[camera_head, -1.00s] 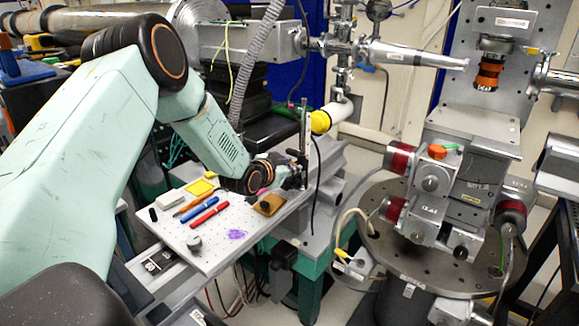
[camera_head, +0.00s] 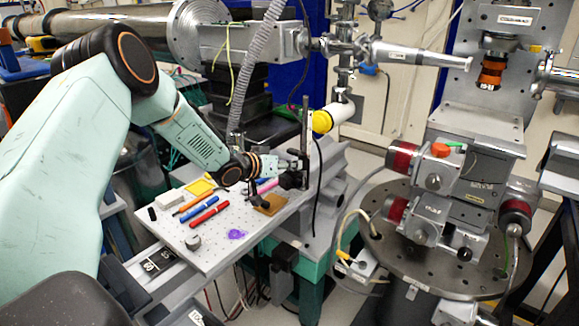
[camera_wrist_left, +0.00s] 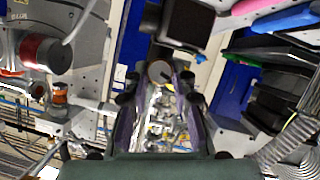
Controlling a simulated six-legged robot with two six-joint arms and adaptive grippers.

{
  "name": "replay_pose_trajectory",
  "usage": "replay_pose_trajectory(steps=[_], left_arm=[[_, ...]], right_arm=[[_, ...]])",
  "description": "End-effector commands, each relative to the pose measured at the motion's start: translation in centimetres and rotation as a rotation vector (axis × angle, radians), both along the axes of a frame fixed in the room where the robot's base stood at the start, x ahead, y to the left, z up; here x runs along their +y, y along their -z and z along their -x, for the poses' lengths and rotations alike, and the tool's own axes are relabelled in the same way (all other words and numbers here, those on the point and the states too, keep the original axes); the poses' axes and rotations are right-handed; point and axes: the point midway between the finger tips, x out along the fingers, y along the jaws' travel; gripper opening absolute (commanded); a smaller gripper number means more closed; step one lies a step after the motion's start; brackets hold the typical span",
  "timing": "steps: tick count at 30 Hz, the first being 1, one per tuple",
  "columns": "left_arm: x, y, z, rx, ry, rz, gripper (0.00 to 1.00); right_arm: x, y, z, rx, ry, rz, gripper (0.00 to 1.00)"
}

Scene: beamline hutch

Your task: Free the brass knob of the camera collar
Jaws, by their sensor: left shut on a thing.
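My left gripper (camera_head: 288,172) reaches in from the left, over the far end of the perforated plate, to the upright post (camera_head: 305,140). In the left wrist view, its two fingers (camera_wrist_left: 160,84) stand on either side of a small round knob (camera_wrist_left: 160,71) with a brass-coloured rim, and it is shut on this knob. A dark boxy body (camera_wrist_left: 182,22), seemingly the camera, is just beyond the knob. The collar is mostly hidden by the gripper in the head view, and I cannot make out how tight it is. My right gripper is not in view.
The perforated plate (camera_head: 215,255) carries red and blue markers (camera_head: 210,211), a white block (camera_head: 171,197), a small grey cylinder (camera_head: 193,242) and a brown pad (camera_head: 272,207). A motorised stage (camera_head: 440,175) stands on the right. A corrugated hose (camera_head: 247,75) hangs behind my wrist.

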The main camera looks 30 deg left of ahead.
Motion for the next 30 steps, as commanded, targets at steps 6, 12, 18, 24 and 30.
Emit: replay_pose_trajectory(steps=[6,12,18,24,30], left_arm=[[0.2,0.0,0.0,0.013,0.000,0.157,0.00],[0.3,0.0,0.0,0.021,-0.001,0.266,0.00],[0.3,0.0,-0.1,0.026,-0.001,0.331,0.00],[0.4,0.0,-0.1,0.025,-0.002,0.356,0.00],[0.4,0.0,-0.1,0.025,-0.002,0.360,0.00]], right_arm=[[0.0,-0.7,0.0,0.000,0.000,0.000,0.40],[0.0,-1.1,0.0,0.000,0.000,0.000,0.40],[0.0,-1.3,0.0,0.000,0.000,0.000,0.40],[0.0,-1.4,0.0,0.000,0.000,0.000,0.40],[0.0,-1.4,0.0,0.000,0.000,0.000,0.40]])
